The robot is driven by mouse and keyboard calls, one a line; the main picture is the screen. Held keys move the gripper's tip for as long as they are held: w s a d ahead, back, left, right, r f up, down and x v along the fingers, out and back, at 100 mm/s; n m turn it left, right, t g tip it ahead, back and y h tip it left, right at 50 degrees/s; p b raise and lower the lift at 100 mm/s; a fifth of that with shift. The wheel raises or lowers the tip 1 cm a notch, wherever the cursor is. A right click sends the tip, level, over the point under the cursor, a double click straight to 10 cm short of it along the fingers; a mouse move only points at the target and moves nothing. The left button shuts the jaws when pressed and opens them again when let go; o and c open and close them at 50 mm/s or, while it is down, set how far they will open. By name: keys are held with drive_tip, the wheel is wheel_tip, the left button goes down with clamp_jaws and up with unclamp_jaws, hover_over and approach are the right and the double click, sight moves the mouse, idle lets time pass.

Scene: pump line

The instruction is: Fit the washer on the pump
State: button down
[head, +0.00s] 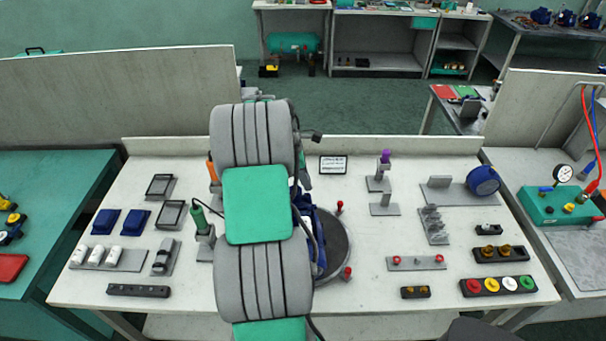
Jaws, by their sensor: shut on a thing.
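The pump (320,262) shows as blue parts at the middle of the bench, on a dark round plate (339,245). My arm covers most of it, so its fitting place is hidden. My gripper is hidden behind my arm, and what it holds cannot be seen. I cannot pick out the task's washer for certain. A black holder (463,288) at the front right carries several round pieces in red, yellow, white and green.
Red-topped pins (340,208) stand by the round plate. A green-handled tool (198,216) stands in a holder left of my arm. Blue trays (105,221) lie at the left. A purple-topped stand (385,158) is at the back. The bench (360,312) is clear at front centre.

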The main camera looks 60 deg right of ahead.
sight(306, 196)
drive_tip(key=shift+f, duration=2)
drive_tip(key=shift+s, duration=0.1)
drive_tip(key=shift+f, duration=0.15)
idle(0.4)
drive_tip(key=shift+r, duration=0.3)
idle(0.8)
idle(0.3)
drive_tip(key=c, duration=1.6)
unclamp_jaws()
drive_tip(key=shift+o, duration=0.3)
drive_tip(key=o, duration=0.5)
